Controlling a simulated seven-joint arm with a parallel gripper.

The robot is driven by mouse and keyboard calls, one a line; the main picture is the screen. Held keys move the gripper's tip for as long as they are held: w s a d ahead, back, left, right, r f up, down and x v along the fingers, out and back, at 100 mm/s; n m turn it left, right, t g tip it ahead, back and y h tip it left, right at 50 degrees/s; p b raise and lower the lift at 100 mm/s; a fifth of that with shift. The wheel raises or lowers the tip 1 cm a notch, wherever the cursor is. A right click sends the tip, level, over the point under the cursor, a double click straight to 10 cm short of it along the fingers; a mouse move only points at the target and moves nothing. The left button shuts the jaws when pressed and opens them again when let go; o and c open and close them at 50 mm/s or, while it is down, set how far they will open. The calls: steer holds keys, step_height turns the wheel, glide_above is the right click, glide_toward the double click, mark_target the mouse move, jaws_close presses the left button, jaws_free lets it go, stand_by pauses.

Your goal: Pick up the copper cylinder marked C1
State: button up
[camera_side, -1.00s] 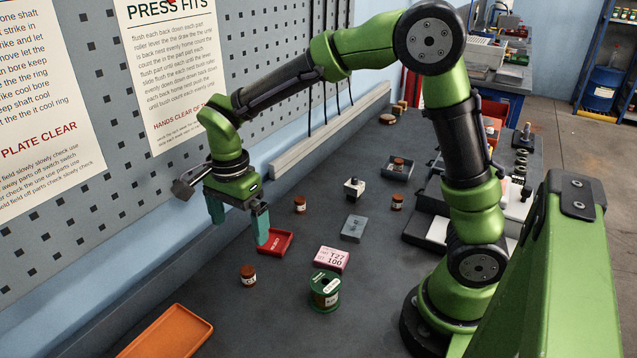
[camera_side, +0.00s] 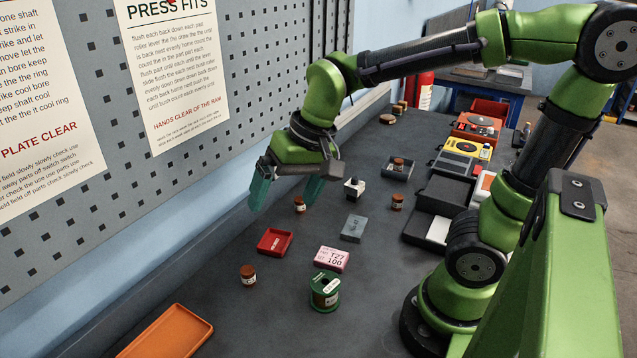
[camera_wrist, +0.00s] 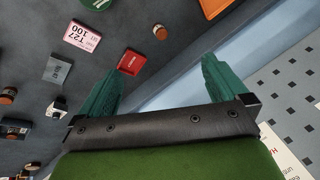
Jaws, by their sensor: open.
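Several small copper-brown cylinders with pale labels stand on the bench; I cannot read C1 on any of them. In the side view one stands near the front (camera_side: 248,276), one just below my gripper (camera_side: 299,204), one to the right (camera_side: 397,202) and one in a grey tray (camera_side: 398,163). My gripper (camera_side: 288,194) is open and empty, its teal fingers spread above the bench near the pegboard wall. In the wrist view, the open gripper (camera_wrist: 158,66) has nothing between its fingers; one cylinder (camera_wrist: 160,32) shows beyond them and another (camera_wrist: 8,96) at the left edge.
A red tray (camera_side: 264,241), pink box (camera_side: 332,260), green spool (camera_side: 324,302), grey block (camera_side: 354,228) and black-and-white piece (camera_side: 354,192) sit mid-bench. An orange tray (camera_side: 150,343) lies at the front. The pegboard wall (camera_side: 270,80) rises along the left.

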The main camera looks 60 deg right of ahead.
steer(key=s+d+r+n+t, duration=0.1)
steer(key=s+d+t, duration=0.1)
steer(key=s, duration=0.4)
steer(key=shift+d+r+n+t, duration=0.2)
steer(key=shift+r+n+t, duration=0.1)
steer(key=shift+r+t, duration=0.1)
steer(key=shift+s+d+r+t, duration=0.1)
steer(key=shift+d+r+t, duration=0.15)
steer(key=shift+r, duration=0.2)
steer(key=c, duration=0.7)
steer(key=shift+c, duration=0.2)
steer(key=shift+a+f, duration=0.1)
steer(key=n+g+h, duration=0.2)
steer(key=n+g, duration=0.1)
steer(key=g, duration=0.4)
glide_above(247, 270)
step_height(247, 270, down, 8)
steer(key=f, duration=1)
steer(key=shift+w+f, duration=0.25)
steer(key=shift+f, duration=0.15)
steer(key=shift+s+f, duration=0.2)
steer(key=shift+f, duration=2.4)
